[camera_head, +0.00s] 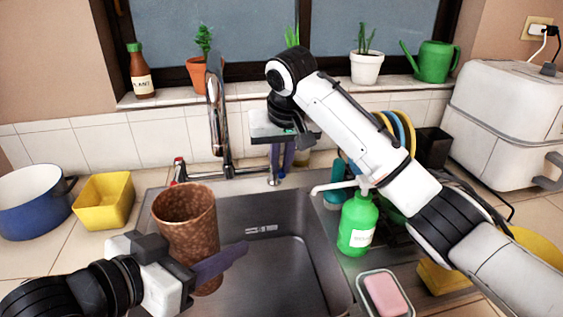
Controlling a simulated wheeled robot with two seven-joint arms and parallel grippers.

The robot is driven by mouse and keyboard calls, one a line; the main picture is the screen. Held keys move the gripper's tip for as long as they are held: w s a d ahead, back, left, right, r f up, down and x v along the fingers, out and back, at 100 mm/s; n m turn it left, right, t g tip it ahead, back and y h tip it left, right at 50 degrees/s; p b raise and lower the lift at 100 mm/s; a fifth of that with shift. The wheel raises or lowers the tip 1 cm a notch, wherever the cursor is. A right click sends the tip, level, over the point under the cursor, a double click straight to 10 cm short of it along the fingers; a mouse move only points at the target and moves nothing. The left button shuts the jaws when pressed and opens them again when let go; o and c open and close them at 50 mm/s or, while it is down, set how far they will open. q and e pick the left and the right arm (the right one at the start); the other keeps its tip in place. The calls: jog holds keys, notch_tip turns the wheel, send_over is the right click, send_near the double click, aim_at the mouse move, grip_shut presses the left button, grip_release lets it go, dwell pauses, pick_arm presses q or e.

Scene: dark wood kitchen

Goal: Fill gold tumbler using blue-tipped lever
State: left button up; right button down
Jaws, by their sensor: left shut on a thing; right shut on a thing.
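The gold tumbler (187,222), a speckled copper-brown cup, is upright over the left part of the sink. My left gripper (207,264) is shut on its lower side, with one purple finger showing across the front. The chrome faucet (219,120) rises behind the sink, behind and to the right of the tumbler. The blue-tipped lever (281,174) is right of the faucet. My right gripper (284,158) reaches down from above and is shut on this lever, partly hiding it. The red-tipped lever (179,166) is on the left. No water stream is visible, and the tumbler's inside bottom is hidden.
The sink basin (285,262) is otherwise empty. A blue pot (30,205) and a yellow container (103,202) stand left. A green soap bottle (357,224) and a soap dish (385,293) are right, near my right arm. Potted plants line the windowsill.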

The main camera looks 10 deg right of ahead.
pick_arm(q)
jog(key=shift+r, duration=0.1)
pick_arm(e)
jog(key=c, duration=1.8)
grip_release()
jog(key=shift+r, duration=0.1)
jog(key=v, duration=1.2)
pick_arm(q)
jog(key=shift+r, duration=0.1)
pick_arm(e)
jog(key=shift+a, duration=0.1)
